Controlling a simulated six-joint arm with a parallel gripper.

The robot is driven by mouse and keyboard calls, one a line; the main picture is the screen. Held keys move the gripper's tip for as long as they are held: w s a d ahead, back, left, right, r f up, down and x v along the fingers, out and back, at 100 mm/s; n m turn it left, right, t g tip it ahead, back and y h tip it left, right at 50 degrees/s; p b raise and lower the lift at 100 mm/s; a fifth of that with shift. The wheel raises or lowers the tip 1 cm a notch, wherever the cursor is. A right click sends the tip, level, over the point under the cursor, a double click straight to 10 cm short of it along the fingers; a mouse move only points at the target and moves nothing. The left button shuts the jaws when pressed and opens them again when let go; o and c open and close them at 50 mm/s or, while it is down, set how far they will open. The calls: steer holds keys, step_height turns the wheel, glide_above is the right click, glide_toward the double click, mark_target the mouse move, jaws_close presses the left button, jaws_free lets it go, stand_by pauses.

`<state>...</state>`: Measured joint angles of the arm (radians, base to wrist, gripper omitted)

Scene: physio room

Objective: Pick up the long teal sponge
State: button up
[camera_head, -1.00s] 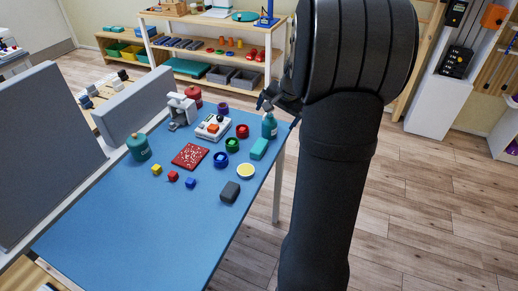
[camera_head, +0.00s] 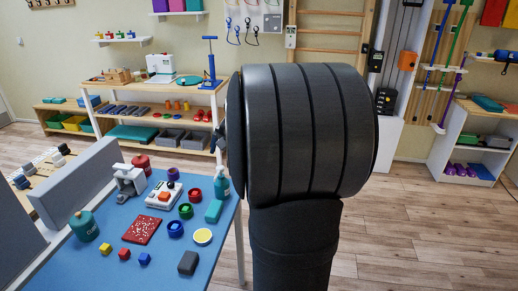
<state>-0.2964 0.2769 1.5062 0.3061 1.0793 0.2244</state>
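The long teal sponge (camera_head: 213,211) is a teal block lying on the blue table near its right edge. It is just in front of a teal pump bottle (camera_head: 221,186) and right of a green-and-dark round item (camera_head: 186,210). My gripper (camera_head: 216,139) shows only as a small dark shape at the left of my large black arm, above and behind the bottle in the picture. It is apart from the sponge. My arm hides most of the gripper, so its fingers cannot be made out.
The blue table (camera_head: 205,280) also bears a dark grey block (camera_head: 188,262), a yellow-topped bowl (camera_head: 202,236), a red speckled square (camera_head: 141,230), a white button box (camera_head: 163,195), small cubes and a teal canister (camera_head: 84,226). A grey panel (camera_head: 80,185) borders its left side.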

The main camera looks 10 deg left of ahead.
steer(key=c, duration=0.7)
steer(key=h, duration=0.4)
glide_above(214, 209)
steer(key=shift+t, duration=0.3)
steer(key=f, duration=2.2)
steer(key=shift+s+a+f, duration=0.2)
steer(key=shift+s+f, duration=0.2)
steer(key=shift+c, duration=0.2)
steer(key=shift+s+x, duration=0.2)
steer(key=shift+x, duration=1.4)
steer(key=shift+s+x, duration=0.15)
steer(key=shift+x, duration=1.4)
steer(key=shift+d+f, duration=0.1)
steer(key=shift+f, duration=0.25)
steer(key=shift+c, duration=0.3)
